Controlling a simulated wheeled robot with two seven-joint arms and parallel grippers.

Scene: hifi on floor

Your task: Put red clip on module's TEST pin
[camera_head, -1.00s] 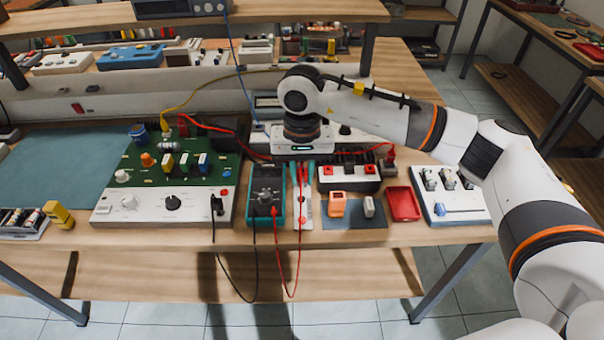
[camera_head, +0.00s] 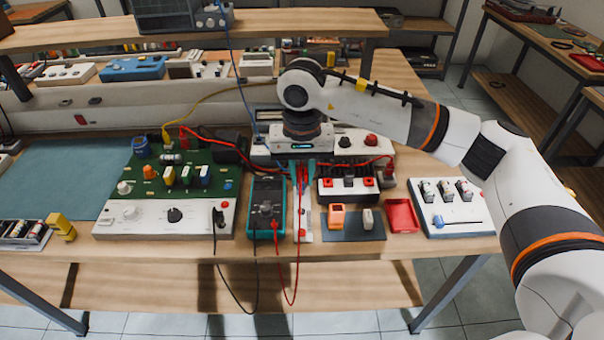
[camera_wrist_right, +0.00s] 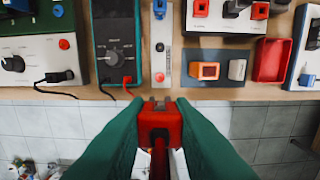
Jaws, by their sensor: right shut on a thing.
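My right gripper (camera_head: 303,184) is above the bench, over the far part of a narrow light strip (camera_head: 303,228). In the right wrist view its green fingers (camera_wrist_right: 160,118) are shut on the red clip (camera_wrist_right: 160,124), whose red lead runs back between them. Labels are too small to read, so I cannot tell which pin is TEST. My left gripper is not in view.
A green circuit board with a white control panel (camera_head: 110,222) stands at left. A dark mat (camera_head: 350,232) holds an orange block and a light block. A red tray (camera_head: 401,216) and a white switch panel (camera_head: 447,220) are at right. Red and black leads hang over the front edge.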

